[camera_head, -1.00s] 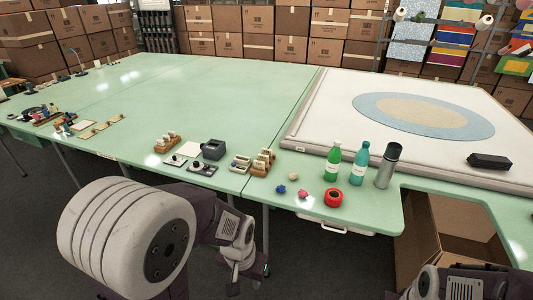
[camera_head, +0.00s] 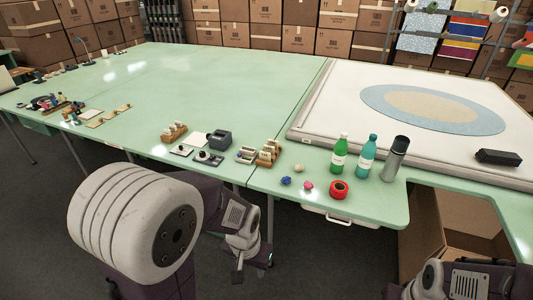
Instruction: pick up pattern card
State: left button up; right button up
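A flat pale card (camera_head: 196,140) lies on the green table, left of a dark box. Other flat tan and pale pieces (camera_head: 93,113) lie farther left on the table. I cannot tell which of these is the pattern card, as no printing is readable. My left gripper (camera_head: 252,262) hangs low in front of the table's front edge, below the tabletop and apart from every card. Its fingertips are small and dark, and their gap is unclear. Only a part of my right arm shows at the bottom right; its fingertips are out of the picture.
A dark box (camera_head: 220,141), wooden racks (camera_head: 269,153), a green bottle (camera_head: 339,155), a teal bottle (camera_head: 366,158), a grey flask (camera_head: 395,160) and a red tape roll (camera_head: 339,190) stand near the front edge. A white framed board (camera_head: 325,115) fills the right. The table's left middle is clear.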

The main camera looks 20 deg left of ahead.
aim_at(271, 142)
jog(key=i+j+z, duration=0.45)
jog(key=i+j, duration=0.9)
jog(key=j, duration=0.05)
